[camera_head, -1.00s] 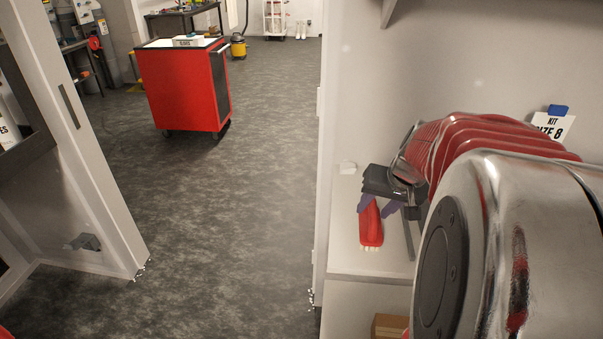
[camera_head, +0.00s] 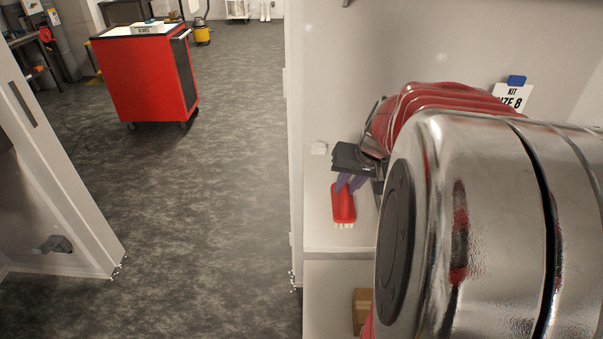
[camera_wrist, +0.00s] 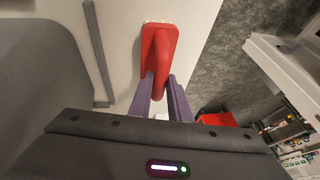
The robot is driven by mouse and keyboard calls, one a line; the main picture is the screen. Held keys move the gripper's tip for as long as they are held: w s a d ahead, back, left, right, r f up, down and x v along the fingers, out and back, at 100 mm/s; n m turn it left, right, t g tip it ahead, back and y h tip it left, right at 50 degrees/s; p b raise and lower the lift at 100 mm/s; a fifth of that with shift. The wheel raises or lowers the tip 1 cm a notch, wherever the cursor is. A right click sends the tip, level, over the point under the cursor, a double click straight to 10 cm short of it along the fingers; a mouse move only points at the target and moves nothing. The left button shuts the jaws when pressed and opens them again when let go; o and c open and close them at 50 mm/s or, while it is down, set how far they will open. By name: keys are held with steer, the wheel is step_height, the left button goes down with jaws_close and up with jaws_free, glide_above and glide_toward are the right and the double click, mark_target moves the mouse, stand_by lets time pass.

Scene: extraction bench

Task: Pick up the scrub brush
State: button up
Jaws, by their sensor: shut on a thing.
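The scrub brush (camera_head: 343,203) has a red body and pale bristles at its lower end, and it is at the white shelf. My gripper (camera_head: 349,183) has purple fingers and is shut on the upper end of the brush. In the wrist view the red brush (camera_wrist: 158,45) runs up from between the two purple fingers (camera_wrist: 160,95), its bristles just showing at the far end. I cannot tell whether the brush touches the shelf. My red and chrome arm hides the right part of the shelf.
A cardboard box (camera_head: 362,308) sits below. A kit sign (camera_head: 513,96) stands behind my arm. A grey bar (camera_wrist: 97,55) lies beside the brush. A red cart (camera_head: 150,78) stands on open floor.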

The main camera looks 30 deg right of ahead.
steer(key=shift+r, duration=0.15)
jaws_close()
step_height(320, 180, up, 10)
stand_by(0.6)
stand_by(0.3)
steer(key=shift+o, duration=1.2)
jaws_free()
jaws_close()
steer(key=shift+s, duration=0.15)
